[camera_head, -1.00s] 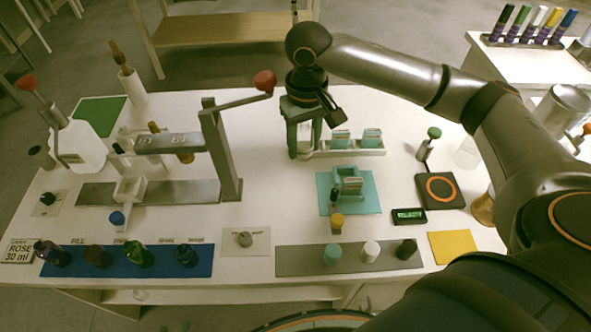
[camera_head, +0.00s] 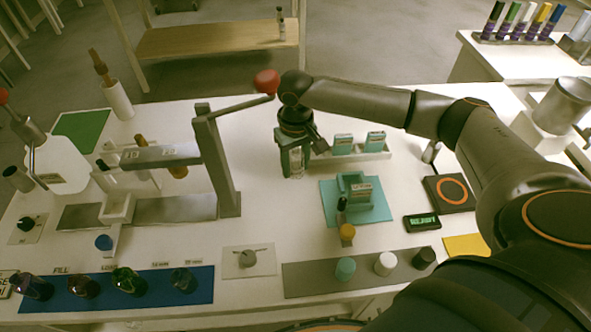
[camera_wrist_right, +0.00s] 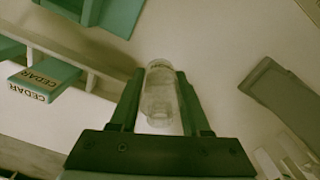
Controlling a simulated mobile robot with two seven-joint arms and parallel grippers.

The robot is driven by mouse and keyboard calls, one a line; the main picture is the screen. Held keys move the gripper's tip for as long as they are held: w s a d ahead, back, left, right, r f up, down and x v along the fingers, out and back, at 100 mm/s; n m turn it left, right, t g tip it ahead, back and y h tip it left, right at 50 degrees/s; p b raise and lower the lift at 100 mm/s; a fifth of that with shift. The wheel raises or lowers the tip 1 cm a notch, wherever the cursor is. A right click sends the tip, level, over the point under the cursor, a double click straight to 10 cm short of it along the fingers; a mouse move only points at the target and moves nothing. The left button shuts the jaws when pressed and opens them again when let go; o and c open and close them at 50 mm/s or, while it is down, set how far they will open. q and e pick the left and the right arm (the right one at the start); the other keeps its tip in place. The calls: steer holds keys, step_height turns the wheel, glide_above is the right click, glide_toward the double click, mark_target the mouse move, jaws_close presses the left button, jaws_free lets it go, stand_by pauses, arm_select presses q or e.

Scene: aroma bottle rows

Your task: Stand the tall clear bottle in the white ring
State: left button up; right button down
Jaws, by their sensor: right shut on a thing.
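My right gripper (camera_head: 295,172) is shut on the tall clear bottle (camera_head: 297,163), left of the white tray of teal cartons. In the right wrist view the clear bottle (camera_wrist_right: 160,95) stands out between the two dark green fingers, with dark lettering near its far end. Whether its base touches the table cannot be told. I cannot make out a white ring for certain. A small white open holder (camera_head: 117,207) sits on the grey plate under the lever press at the left. My left gripper is not in view.
The lever press (camera_head: 216,160), with a red knob (camera_head: 266,81), stands close left of my right gripper. The carton tray (camera_head: 378,156) is close on its right. A teal mat (camera_head: 374,210) lies in front. Bare white table shows between press and mat.

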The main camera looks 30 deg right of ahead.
steer(key=shift+f, duration=0.95)
steer(key=shift+c, duration=1.8)
jaws_free()
steer(key=shift+f, duration=0.1)
